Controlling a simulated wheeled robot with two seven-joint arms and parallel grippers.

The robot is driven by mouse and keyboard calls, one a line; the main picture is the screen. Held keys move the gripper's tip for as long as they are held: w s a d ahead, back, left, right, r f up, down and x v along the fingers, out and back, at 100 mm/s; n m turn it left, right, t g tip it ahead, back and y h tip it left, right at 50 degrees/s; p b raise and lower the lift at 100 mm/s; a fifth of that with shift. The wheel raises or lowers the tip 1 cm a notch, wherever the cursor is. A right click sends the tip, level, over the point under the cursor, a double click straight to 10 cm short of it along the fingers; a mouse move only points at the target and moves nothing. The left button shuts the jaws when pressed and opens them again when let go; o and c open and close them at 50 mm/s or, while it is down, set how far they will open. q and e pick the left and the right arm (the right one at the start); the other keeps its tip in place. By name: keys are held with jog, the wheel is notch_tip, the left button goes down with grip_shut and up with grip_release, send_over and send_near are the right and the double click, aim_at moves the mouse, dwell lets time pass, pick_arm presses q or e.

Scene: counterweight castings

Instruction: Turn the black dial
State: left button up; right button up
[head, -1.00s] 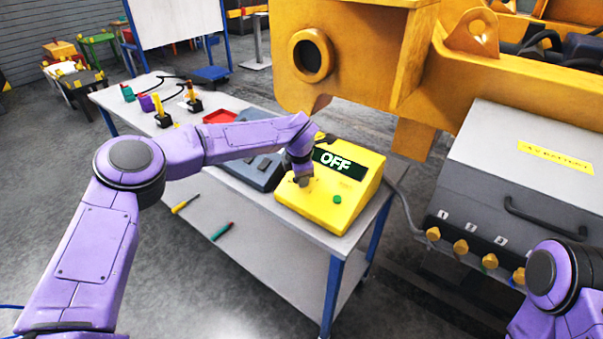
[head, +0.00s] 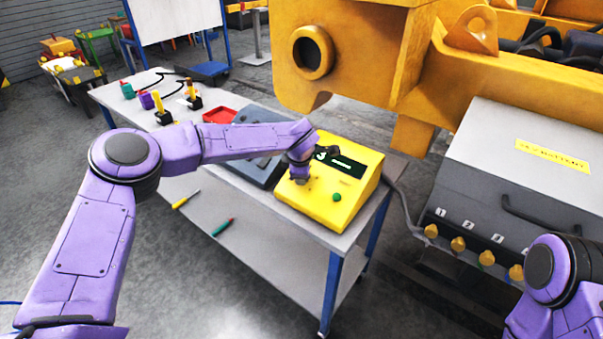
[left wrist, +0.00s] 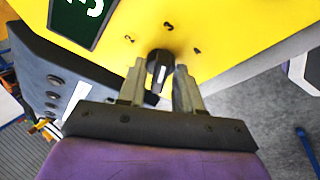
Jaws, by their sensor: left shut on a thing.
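The yellow control box (head: 328,212) stands on the near end of the grey bench. It carries a dark display (head: 345,164) with a large character that looks like a 3, and a green button (head: 337,197). In the left wrist view the black dial (left wrist: 157,60), with a white pointer line, sits on the yellow face (left wrist: 220,30) beside small printed numbers. My left gripper (left wrist: 159,72) is shut on the dial, one finger on each side. In the head view my left gripper (head: 302,180) hides the dial. My right gripper is out of the picture.
A dark grey unit (head: 250,168) stands left of the box, with a red tray (head: 219,116) behind. A yellow machine frame (head: 370,60) overhangs the back. A grey cabinet (head: 515,160) is at right. Tools (head: 223,227) lie on the lower shelf.

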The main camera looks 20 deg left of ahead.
pick_arm(q)
jog(key=shift+f, duration=0.1)
jog(key=o, duration=0.7)
jog(key=b+v, duration=0.3)
jog(key=v, duration=0.7)
jog(key=shift+s+r, duration=0.15)
jog(key=shift+r, duration=0.15)
